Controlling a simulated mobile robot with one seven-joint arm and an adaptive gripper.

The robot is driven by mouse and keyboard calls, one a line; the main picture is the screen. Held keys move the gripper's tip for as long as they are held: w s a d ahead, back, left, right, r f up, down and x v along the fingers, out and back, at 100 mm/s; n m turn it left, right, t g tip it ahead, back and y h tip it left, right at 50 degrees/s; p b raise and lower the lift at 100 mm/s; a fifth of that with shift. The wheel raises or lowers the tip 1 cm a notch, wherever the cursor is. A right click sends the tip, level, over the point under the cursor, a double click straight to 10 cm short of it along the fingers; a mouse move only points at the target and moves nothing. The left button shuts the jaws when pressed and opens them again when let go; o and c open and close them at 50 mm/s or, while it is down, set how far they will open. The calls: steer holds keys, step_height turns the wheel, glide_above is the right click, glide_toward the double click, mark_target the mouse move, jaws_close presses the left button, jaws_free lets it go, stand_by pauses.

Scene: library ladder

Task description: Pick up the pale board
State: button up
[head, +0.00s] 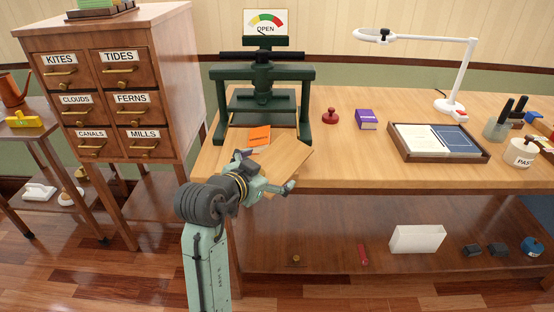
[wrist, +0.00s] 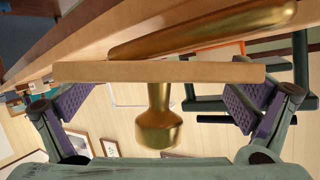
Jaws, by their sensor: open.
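The pale board (head: 284,157) lies at the front left edge of the workbench in the head view, partly hidden by my gripper. In the wrist view its long thin edge (wrist: 110,72) crosses the picture, close in front of my fingers. My gripper (head: 275,182) is at the board's near side. Its purple-padded fingers (wrist: 160,105) are open, one toward each end of the board's edge. A brass knob (wrist: 158,120) stands against the board between the fingers, and a thick brass bar (wrist: 200,30) lies behind it; I cannot tell what they belong to.
A dark green press (head: 263,95) stands just behind the board, with an orange item (head: 260,136) at its base. A purple book (head: 367,119), red stamp (head: 330,117) and framed tray (head: 440,155) are farther right. A drawer cabinet (head: 120,85) stands left.

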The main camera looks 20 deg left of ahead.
steer(key=shift+x, duration=0.8)
steer(key=shift+c, duration=0.4)
steer(key=c, duration=1.2)
steer(key=shift+r, duration=0.1)
